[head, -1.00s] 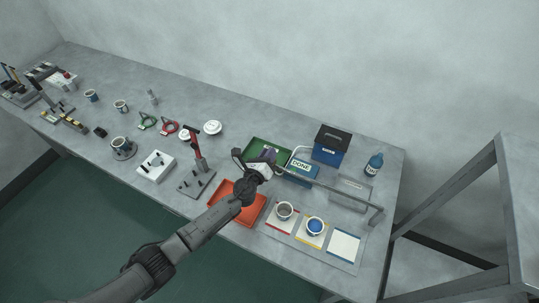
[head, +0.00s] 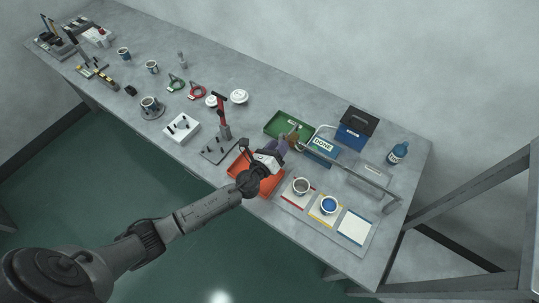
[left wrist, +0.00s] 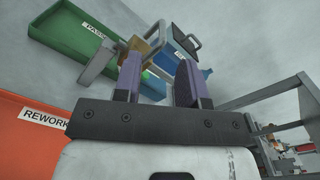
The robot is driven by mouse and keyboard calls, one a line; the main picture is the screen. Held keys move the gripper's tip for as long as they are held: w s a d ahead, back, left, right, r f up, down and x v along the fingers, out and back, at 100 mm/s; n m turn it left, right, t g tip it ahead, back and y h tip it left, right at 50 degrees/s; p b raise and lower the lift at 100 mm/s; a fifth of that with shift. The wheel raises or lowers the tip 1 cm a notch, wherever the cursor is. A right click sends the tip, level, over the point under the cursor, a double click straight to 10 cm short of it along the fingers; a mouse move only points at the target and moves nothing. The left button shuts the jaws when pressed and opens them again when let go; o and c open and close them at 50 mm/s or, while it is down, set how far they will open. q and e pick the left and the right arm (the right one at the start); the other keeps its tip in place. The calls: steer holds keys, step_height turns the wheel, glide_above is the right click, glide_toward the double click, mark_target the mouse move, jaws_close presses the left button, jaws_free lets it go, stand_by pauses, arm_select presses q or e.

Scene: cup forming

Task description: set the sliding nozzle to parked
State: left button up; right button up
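The sliding nozzle appears to be the small brass-coloured piece (head: 293,141) at the left end of a grey rail (head: 345,172) above the trays. It also shows in the left wrist view (left wrist: 153,38), beyond my fingertips, with a grey bar beside it. My left gripper (head: 280,148) is just short of it, over the gap between the orange and green trays. Its two purple fingers (left wrist: 158,68) stand apart in the left wrist view, with nothing clearly between them. Whether a finger touches the nozzle cannot be told. My right gripper is not in view.
A green PASS tray (head: 277,122), an orange REWORK tray (head: 268,187) and a blue DONE box (head: 323,147) lie close around. A red-handled lever (head: 221,112) rises at left.

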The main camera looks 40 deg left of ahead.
arm_select(q)
steer(key=shift+s, duration=2.65)
